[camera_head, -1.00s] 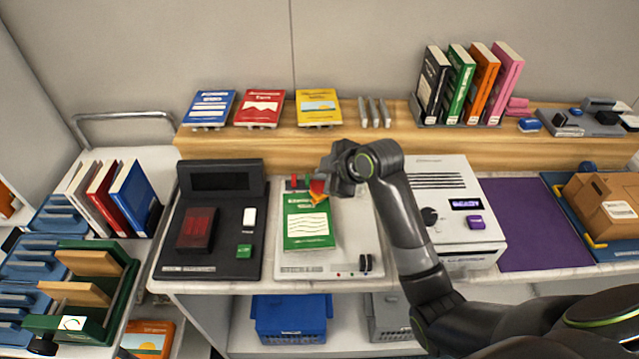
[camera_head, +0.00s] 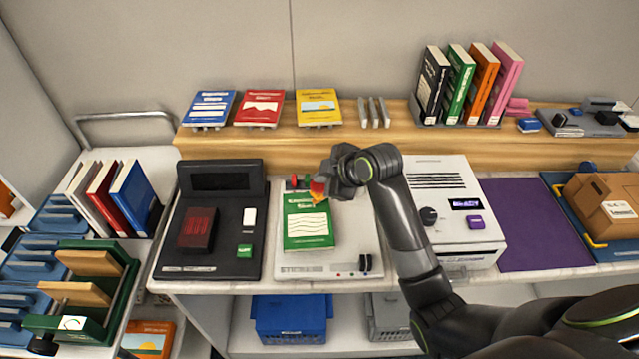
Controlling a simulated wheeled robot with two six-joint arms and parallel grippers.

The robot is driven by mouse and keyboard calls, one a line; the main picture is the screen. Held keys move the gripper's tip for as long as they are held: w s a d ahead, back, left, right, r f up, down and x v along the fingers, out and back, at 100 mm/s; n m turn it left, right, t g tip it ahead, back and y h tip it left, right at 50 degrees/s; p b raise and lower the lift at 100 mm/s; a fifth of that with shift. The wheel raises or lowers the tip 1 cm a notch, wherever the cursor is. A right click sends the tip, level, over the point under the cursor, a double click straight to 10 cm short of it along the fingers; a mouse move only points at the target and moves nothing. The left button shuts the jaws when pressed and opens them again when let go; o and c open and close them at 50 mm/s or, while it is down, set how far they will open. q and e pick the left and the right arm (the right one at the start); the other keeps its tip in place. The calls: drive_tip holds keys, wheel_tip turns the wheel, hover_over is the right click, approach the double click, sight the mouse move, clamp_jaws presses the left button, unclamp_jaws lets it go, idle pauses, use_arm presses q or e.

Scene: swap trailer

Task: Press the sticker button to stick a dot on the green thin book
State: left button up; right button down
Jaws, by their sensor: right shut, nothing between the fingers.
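The green thin book (camera_head: 309,229) lies flat on a pale grey machine (camera_head: 350,268) in the middle of the counter. Its top right part is hidden by my right gripper (camera_head: 326,188). The gripper is shut and holds nothing. Its fingertips are over the machine's back edge, beside small red, green and yellow pieces (camera_head: 318,187). I cannot tell whether the fingertips touch one of these pieces. No dot shows clearly on the book's visible cover. My left gripper is not in view.
A black scanner-like machine (camera_head: 252,195) stands to the left. A white machine with a purple button (camera_head: 476,222) stands to the right, close to my right forearm. Books stand upright on the back shelf (camera_head: 400,148). A purple mat (camera_head: 530,225) is clear.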

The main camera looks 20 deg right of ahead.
sight(323, 187)
drive_tip(key=shift+f+b, duration=0.3)
drive_tip(key=shift+f, duration=0.4)
idle(1.1)
drive_tip(key=shift+r, duration=0.1)
drive_tip(key=shift+r+p, duration=1.05)
drive_tip(key=shift+p, duration=0.2)
wheel_tip(323, 187, up, 5)
drive_tip(key=p, duration=0.5)
